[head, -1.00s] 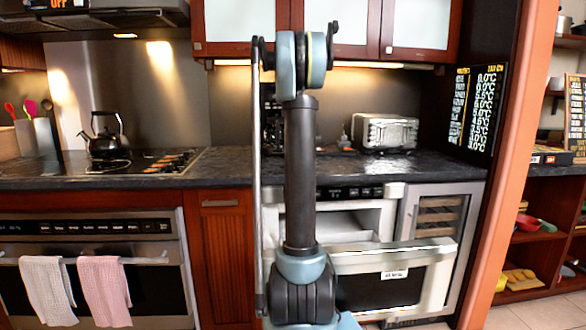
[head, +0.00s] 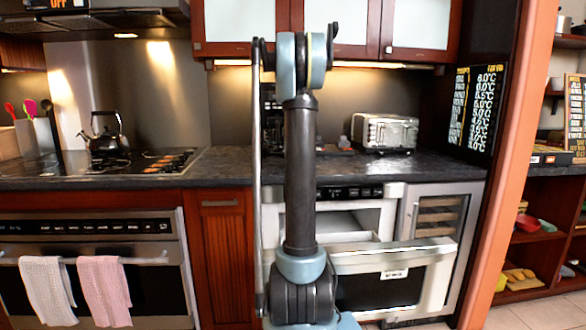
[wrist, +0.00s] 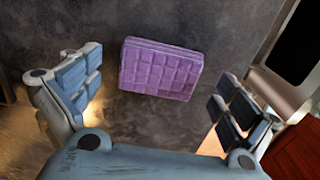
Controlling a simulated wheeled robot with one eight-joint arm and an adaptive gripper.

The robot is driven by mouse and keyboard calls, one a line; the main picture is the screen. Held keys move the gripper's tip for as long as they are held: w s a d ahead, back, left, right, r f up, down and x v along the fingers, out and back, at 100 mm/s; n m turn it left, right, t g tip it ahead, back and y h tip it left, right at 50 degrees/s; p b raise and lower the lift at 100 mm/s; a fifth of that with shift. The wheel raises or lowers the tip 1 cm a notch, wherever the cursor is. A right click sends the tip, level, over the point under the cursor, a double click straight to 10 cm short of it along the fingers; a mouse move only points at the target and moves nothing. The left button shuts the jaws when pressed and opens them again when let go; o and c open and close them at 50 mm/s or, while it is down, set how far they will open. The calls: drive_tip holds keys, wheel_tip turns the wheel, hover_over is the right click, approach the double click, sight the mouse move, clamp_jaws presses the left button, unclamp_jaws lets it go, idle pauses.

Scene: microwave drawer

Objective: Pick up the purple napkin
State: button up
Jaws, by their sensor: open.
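The purple napkin (wrist: 160,69) shows in the wrist view as a folded, quilted rectangle lying flat on a dark stone surface. My gripper (wrist: 156,92) is open, with one finger to the left of the napkin and one to the right. Neither finger appears to touch it, and the space between the fingers is empty. In the head view I cannot make out the napkin or my gripper; my own arm blocks the middle of that view.
The dark counter (head: 240,165) carries a toaster (head: 384,132) at right and a kettle (head: 104,134) on the stove at left. The microwave drawer (head: 395,275) stands open below the counter. Pink (head: 104,290) and white (head: 47,290) towels hang on the oven handle.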

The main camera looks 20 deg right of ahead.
drive_tip(key=c, duration=1.1)
drive_tip(key=shift+c, duration=0.2)
wheel_tip(320, 180, up, 10)
drive_tip(key=shift+o, duration=0.5)
